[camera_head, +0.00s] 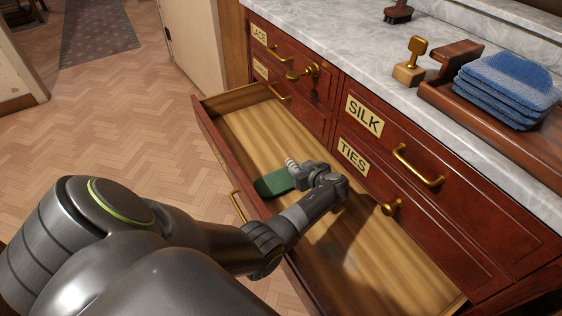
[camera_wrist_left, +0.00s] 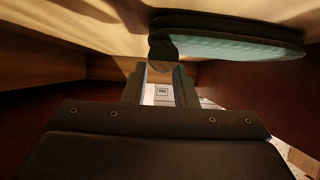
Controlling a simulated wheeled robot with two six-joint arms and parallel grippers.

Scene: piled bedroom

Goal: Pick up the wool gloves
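A flat green item with rounded ends (camera_head: 272,183), which looks like the folded wool gloves, lies on the bottom of the open drawer. In the left wrist view, a stacked green item (camera_wrist_left: 235,45) shows at the upper right, beyond and to one side of the fingers. My left gripper (camera_head: 296,174) reaches into the drawer right beside the green item and hides part of its right end. In the wrist view its fingers (camera_wrist_left: 160,88) stand apart with a gap between them. A small round brown end (camera_wrist_left: 163,49) shows just past the fingertips; I cannot tell what it is. My right gripper is not in view.
The open wooden drawer (camera_head: 239,123) is otherwise mostly bare. Closed drawers labelled SILK (camera_head: 364,115) and TIES (camera_head: 353,155) stand beside it. A marble top (camera_head: 345,45) holds folded blue cloths (camera_head: 505,90), a brass stamp (camera_head: 411,62) and a brush (camera_head: 398,12).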

